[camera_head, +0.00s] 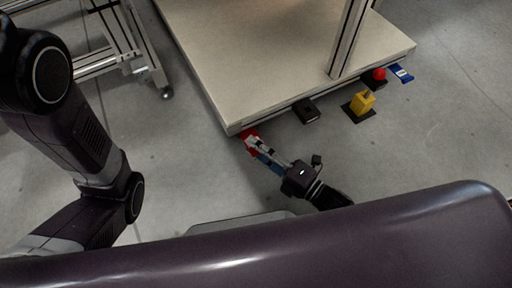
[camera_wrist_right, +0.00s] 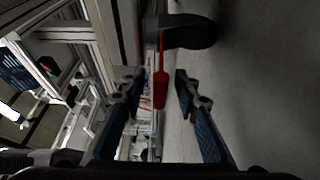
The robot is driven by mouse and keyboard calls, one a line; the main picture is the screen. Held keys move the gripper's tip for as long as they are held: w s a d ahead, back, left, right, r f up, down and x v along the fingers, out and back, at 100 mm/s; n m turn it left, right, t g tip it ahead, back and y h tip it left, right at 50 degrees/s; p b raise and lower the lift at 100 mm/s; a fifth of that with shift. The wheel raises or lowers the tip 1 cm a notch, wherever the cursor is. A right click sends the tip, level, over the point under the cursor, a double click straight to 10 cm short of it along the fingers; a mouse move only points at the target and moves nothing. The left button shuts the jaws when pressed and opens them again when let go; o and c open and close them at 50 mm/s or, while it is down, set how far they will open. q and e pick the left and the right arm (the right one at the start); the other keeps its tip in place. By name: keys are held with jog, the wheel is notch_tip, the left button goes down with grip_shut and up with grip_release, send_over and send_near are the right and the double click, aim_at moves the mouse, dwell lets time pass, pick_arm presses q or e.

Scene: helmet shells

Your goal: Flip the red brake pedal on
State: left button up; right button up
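The red brake pedal (camera_head: 249,135) shows in the head view at the near left corner of the beige platform, partly covered by my right gripper. In the right wrist view the pedal (camera_wrist_right: 160,90) is a thin red stem with a thicker red end, seen between the fingers. My right gripper (camera_head: 258,148) reaches up-left to it. Its two blue-padded fingers (camera_wrist_right: 159,82) are apart in the wrist view, with gaps on both sides of the red end. I cannot tell whether a finger touches it. My left arm is at the left; its gripper is out of view.
Along the platform (camera_head: 270,55) edge are a black pedal (camera_head: 306,111), a yellow block on a black base (camera_head: 362,102), a red knob (camera_head: 379,74) and a blue piece (camera_head: 402,74). A metal frame (camera_head: 100,60) stands upper left. The floor at right is clear.

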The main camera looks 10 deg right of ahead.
grip_shut()
jog(key=shift+f, duration=0.1)
